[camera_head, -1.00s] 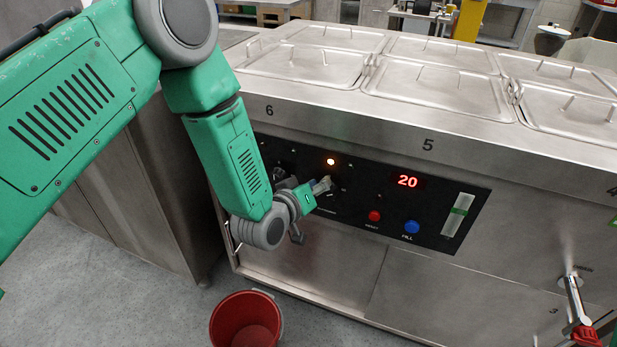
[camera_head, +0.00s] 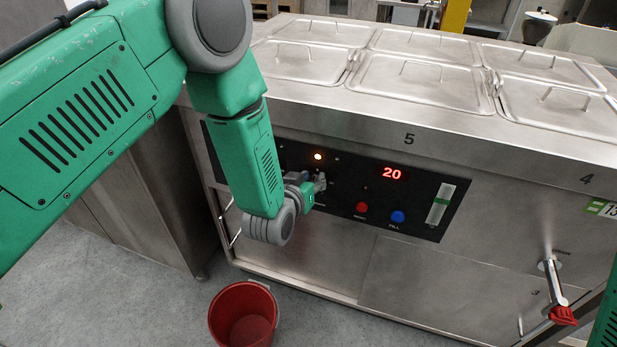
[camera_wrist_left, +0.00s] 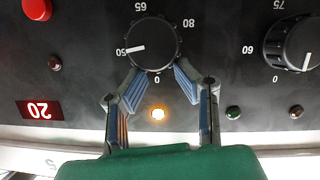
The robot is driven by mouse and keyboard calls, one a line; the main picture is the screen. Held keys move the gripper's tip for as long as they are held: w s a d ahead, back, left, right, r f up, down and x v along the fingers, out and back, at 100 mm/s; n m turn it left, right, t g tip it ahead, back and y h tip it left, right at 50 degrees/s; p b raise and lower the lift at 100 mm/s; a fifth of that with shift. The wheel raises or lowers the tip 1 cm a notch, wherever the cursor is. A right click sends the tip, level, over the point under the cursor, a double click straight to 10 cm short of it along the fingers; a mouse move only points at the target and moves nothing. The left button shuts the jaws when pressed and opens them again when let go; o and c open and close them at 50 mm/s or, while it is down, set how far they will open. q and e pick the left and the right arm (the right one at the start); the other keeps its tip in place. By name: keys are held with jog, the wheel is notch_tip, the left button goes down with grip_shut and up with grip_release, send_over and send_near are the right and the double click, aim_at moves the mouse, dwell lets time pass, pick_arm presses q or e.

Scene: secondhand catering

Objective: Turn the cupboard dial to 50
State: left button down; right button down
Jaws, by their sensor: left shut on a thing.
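My left gripper (camera_wrist_left: 155,78) is shut on a black dial (camera_wrist_left: 152,42) in the left wrist view, with one finger on each side of its edge. That view is upside down. The dial's white pointer points left, at or close to the mark 50; 65, 80 and 0 stand around it. In the head view the left gripper (camera_head: 318,182) is at the black control panel (camera_head: 410,215), and the gripper and arm mostly hide the dial. The red display (camera_head: 392,173) reads 20. My right gripper is out of view.
A second dial (camera_wrist_left: 294,42) sits beside the held one. A lit orange lamp (camera_head: 318,156) is close to the gripper. Red (camera_head: 362,207) and blue (camera_head: 398,216) buttons are to the right. A red bucket (camera_head: 243,318) stands on the floor. A tap (camera_head: 553,283) is at lower right.

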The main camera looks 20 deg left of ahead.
pick_arm(q)
jog(key=s+f, duration=0.1)
jog(key=d+f+g, duration=0.1)
jog(key=shift+s+f, duration=0.4)
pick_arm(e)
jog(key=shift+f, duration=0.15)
pick_arm(q)
jog(key=c, duration=1.4)
grip_release()
jog(key=shift+c, duration=0.2)
jog(key=o, duration=0.5)
jog(key=shift+f+x, duration=0.25)
jog(key=shift+x, duration=0.85)
jog(key=shift+r, duration=0.15)
jog(key=shift+s+r, duration=0.15)
jog(key=shift+r, duration=0.2)
send_near(316, 195)
jog(key=shift+s+a+r, duration=0.1)
jog(key=shift+s+r, duration=0.25)
jog(key=shift+r, duration=0.2)
jog(key=shift+s+a+r, duration=0.1)
jog(key=shift+s+r, duration=0.25)
jog(key=shift+r, duration=0.15)
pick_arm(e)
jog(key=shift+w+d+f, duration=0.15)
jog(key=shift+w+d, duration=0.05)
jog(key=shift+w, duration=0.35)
